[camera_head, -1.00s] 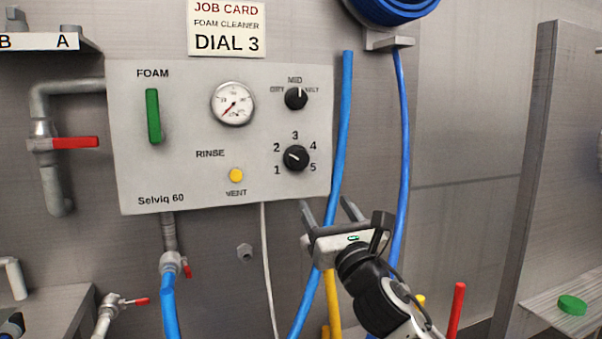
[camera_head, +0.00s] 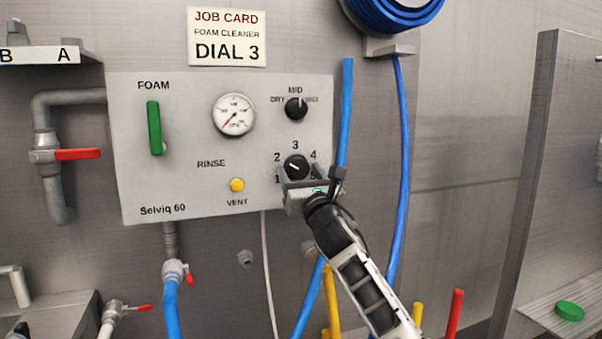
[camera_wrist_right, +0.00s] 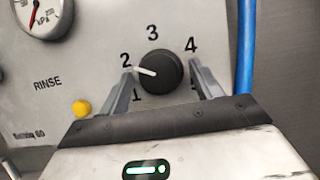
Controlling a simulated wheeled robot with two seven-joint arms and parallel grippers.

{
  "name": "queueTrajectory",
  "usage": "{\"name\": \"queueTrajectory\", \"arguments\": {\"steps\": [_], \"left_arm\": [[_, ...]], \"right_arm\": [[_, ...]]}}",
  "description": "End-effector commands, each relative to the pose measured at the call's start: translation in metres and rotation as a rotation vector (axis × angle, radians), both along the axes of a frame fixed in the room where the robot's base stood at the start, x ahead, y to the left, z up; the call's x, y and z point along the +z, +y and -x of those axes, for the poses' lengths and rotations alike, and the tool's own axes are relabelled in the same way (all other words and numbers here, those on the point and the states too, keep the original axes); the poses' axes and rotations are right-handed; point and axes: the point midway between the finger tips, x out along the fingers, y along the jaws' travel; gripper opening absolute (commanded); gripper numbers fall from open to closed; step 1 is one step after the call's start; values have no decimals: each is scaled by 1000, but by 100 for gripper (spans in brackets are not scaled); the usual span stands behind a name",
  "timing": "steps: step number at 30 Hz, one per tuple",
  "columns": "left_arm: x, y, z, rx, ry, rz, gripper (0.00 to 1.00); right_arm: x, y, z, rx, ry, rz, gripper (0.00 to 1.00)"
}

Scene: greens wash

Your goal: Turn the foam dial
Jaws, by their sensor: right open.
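The foam dial (camera_head: 296,167) is a round black knob with a white pointer line, low on the right of the grey panel (camera_head: 190,190), with numbers 1 to 5 around it. In the right wrist view, the dial (camera_wrist_right: 160,71) has its pointer toward the left, close to the 2. My right gripper (camera_head: 300,174) is open in front of the panel, its fingers on either side of the dial. In the wrist view the gripper (camera_wrist_right: 162,74) shows gaps between fingers and knob; contact is not visible. The 5 is hidden there. My left gripper is not in view.
A job card (camera_head: 227,37) above the panel reads DIAL 3. A smaller black knob (camera_head: 296,108) sits above the dial, and a yellow vent button (camera_head: 237,185) is to its left. A green foam lever (camera_head: 154,128) and gauge (camera_head: 234,115) are farther left. A blue hose (camera_head: 346,110) runs close by on the right.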

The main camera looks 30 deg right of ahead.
Motion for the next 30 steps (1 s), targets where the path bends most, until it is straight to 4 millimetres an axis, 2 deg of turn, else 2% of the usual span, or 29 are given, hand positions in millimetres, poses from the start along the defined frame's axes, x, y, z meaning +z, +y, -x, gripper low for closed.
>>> {"name": "queueTrajectory", "arguments": {"steps": [6,7,10,20,30], "left_arm": [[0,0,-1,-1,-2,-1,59],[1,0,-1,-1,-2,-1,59],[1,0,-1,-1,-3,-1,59],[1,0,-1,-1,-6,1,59],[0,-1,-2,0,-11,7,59]], "right_arm": [[0,0,0,0,0,0,65],[0,0,0,0,0,0,59],[0,0,0,0,0,0,31],[0,0,0,0,-6,-24,31],[0,3,-1,1,-55,-220,31]]}}
